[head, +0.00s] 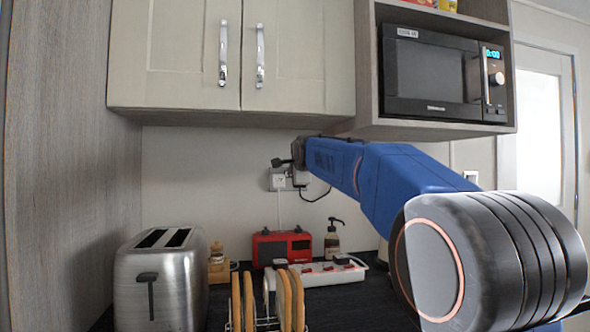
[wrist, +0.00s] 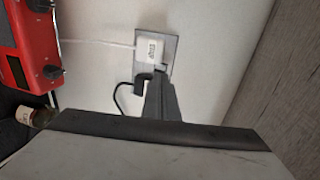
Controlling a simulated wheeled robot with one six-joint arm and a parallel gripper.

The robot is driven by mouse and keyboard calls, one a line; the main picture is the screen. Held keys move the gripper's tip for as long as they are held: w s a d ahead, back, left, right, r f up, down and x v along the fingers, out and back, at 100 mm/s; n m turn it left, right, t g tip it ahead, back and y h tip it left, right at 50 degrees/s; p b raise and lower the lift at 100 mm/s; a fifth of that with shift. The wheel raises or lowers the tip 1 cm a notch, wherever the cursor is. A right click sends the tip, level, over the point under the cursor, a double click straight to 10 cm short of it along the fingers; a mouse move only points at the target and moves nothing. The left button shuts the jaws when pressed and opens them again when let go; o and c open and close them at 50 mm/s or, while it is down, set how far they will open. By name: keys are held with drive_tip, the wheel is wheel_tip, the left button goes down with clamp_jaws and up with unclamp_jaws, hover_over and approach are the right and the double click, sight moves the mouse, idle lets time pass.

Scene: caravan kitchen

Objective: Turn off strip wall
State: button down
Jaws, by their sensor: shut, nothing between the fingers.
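A double wall socket sits on the back wall, with its plate (head: 272,186) showing in the head view just below my gripper (head: 281,163). In the wrist view the plate (wrist: 170,46) holds a white plug (wrist: 150,48) with a white cord. A black cord also runs from the socket area. My gripper (wrist: 155,84) is shut and empty in front of the socket's near part and hides some of it. I cannot tell whether the fingers touch a switch, nor the switch positions. A white power strip (head: 340,274) lies on the counter below.
A red radio (head: 281,246), a pump bottle (head: 333,240), a toaster (head: 160,280) and a rack with bread slices (head: 249,302) stand on the counter. Wall cupboards (head: 185,60) and a microwave (head: 430,72) hang above my arm. The wall around the socket is bare.

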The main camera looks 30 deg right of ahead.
drive_tip(key=w, duration=0.2)
drive_tip(key=w+d, duration=0.1)
drive_tip(key=w, duration=0.1)
drive_tip(key=shift+w+d+r, duration=0.15)
drive_tip(key=shift+w+d, duration=0.05)
drive_tip(key=shift+w, duration=0.15)
drive_tip(key=shift+w, duration=0.1)
drive_tip(key=shift+w+d+r, duration=0.1)
drive_tip(key=shift+w+r, duration=0.1)
drive_tip(key=shift+w, duration=0.15)
drive_tip(key=r+v, duration=0.2)
drive_tip(key=v, duration=1.1)
